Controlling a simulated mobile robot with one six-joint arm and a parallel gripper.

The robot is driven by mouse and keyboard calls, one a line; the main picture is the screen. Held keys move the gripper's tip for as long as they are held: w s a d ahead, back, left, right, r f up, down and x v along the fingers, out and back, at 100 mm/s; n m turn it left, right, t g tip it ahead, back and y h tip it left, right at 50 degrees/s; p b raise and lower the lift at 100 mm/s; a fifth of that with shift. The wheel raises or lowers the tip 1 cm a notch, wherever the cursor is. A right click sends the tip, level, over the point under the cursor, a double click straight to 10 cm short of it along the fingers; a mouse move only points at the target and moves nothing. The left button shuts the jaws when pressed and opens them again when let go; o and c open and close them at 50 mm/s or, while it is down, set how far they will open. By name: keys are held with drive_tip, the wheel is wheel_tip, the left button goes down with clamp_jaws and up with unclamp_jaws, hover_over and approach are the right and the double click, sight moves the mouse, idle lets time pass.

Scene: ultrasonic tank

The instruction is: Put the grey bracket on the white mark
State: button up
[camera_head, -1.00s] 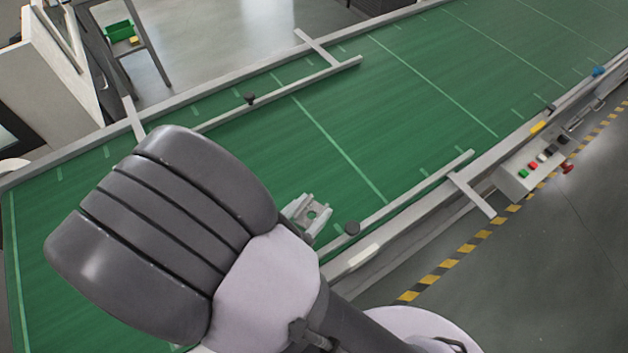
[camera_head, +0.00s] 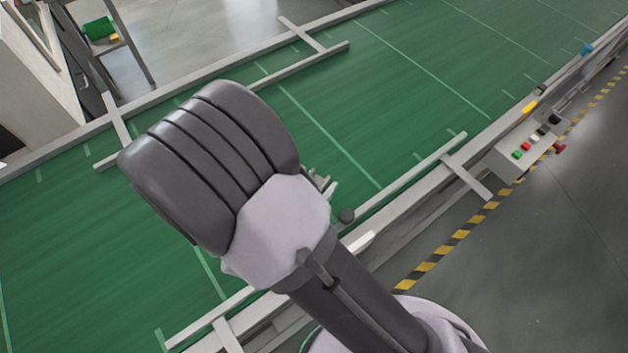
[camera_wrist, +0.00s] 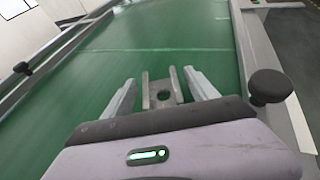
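The grey bracket (camera_wrist: 162,90) is on the green conveyor belt in the wrist view, a small piece with upright sides and a round hole. My gripper (camera_wrist: 160,88) is open, with one finger on each side of the bracket; narrow gaps seem to show between fingers and bracket. In the head view my arm hides most of this spot, and only a small grey part (camera_head: 320,182) shows beside my wrist; I cannot tell whether it is bracket or finger. I cannot make out a white mark in either view.
The green belt (camera_head: 430,90) has pale cross lines and is mostly clear. A guide rail (camera_head: 410,178) with a dark knob (camera_head: 346,215) runs close to my gripper; the knob also shows in the wrist view (camera_wrist: 268,86). A button box (camera_head: 525,150) stands at the belt's right edge.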

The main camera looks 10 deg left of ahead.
drive_tip(key=shift+r, duration=0.1)
drive_tip(key=shift+s+a+r+p, duration=0.1)
drive_tip(key=shift+s+r+p, duration=0.1)
drive_tip(key=shift+r+p, duration=0.1)
drive_tip(key=p+v, duration=0.2)
drive_tip(key=v, duration=0.9)
drive_tip(key=shift+s+p, duration=0.3)
drive_tip(key=d+r+m+g+h, duration=0.1)
drive_tip(key=d+r+m+g, duration=0.45)
drive_tip(key=d+m, duration=0.45)
drive_tip(key=d+r+m+g, duration=0.5)
drive_tip(key=d+m+g, duration=0.1)
drive_tip(key=d+m, duration=0.45)
wheel_tip(320, 180, up, 11)
drive_tip(key=s+d+m+t+y, duration=0.2)
drive_tip(key=m+t+y, duration=0.4)
drive_tip(key=m, duration=1)
wheel_tip(320, 180, down, 9)
drive_tip(key=g+y+b, duration=0.1)
drive_tip(key=b, duration=0.8)
drive_tip(key=shift+w+f, duration=0.15)
drive_tip(key=shift+f, duration=0.05)
